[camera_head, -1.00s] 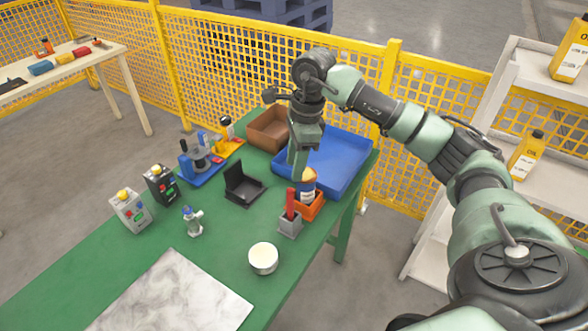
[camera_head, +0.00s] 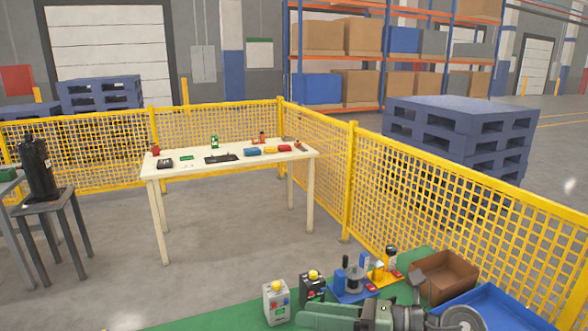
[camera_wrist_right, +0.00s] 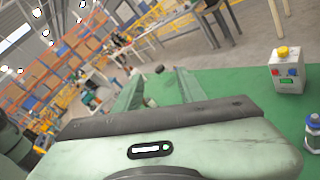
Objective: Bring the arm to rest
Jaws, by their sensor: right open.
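My right gripper (camera_head: 318,316) is at the bottom edge of the head view, pointing left over the green bench (camera_head: 222,318). In the right wrist view its two fingers (camera_wrist_right: 158,82) stand apart, with nothing held between them. The wrist is tilted, so the hall shows slanted beyond the fingers. The rest of the right arm is mostly cut off at the lower edge. My left gripper is not in view.
A pale grey box with a yellow button (camera_head: 276,304) and a dark one (camera_head: 312,288) stand close to the gripper. A brown tray (camera_head: 446,277) and a blue tray (camera_head: 492,312) lie to the right. Yellow mesh fencing (camera_head: 440,207) and a cream table (camera_head: 230,163) stand beyond.

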